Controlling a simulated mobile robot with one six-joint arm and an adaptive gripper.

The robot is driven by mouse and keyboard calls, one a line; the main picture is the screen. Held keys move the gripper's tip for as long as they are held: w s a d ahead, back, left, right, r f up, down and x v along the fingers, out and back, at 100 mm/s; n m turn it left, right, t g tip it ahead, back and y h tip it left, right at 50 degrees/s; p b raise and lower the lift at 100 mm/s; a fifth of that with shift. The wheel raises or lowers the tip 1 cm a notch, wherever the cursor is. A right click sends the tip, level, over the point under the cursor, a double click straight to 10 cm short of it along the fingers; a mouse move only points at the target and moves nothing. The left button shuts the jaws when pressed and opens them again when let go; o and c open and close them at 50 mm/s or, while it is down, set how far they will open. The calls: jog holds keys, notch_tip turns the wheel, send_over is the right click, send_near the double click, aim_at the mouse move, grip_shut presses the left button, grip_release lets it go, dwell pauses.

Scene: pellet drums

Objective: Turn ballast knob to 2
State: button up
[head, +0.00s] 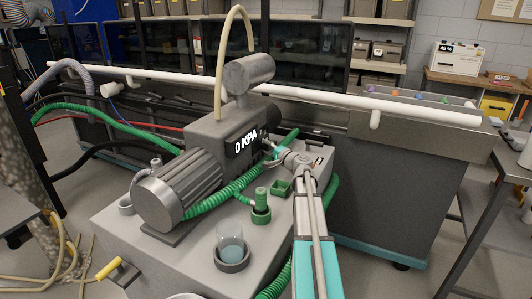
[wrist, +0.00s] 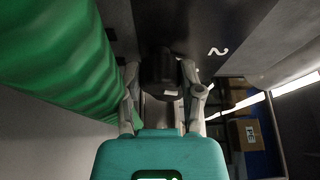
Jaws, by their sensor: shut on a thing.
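The dark ballast knob (wrist: 158,62) sits on a dark panel at the top middle of the wrist view. My gripper (wrist: 160,78) has one finger on each side of it and is shut on it. A small pale mark shows just below the knob, between the fingers. A white numeral 2 (wrist: 218,51), turned on its side, is printed on the panel right of the knob. The knob is mostly hidden there.
A ribbed green hose (wrist: 60,65) runs close along the left of my gripper; it also shows in the head view (head: 225,190). A grey motor (head: 180,190), a green fitting (head: 261,207) and a cup (head: 231,251) stand on the housing's base. A white pipe crosses behind.

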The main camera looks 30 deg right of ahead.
jog(key=shift+f+n+t+y+b, duration=0.15)
jog(key=shift+n+t+b, duration=0.35)
jog(key=shift+n, duration=0.65)
jog(key=shift+n+t+y+b, duration=0.25)
jog(key=shift+n+b, duration=0.4)
jog(key=shift+n, duration=0.5)
jog(key=shift+d, duration=0.1)
jog(key=o, duration=1.1)
jog(key=shift+w, duration=0.1)
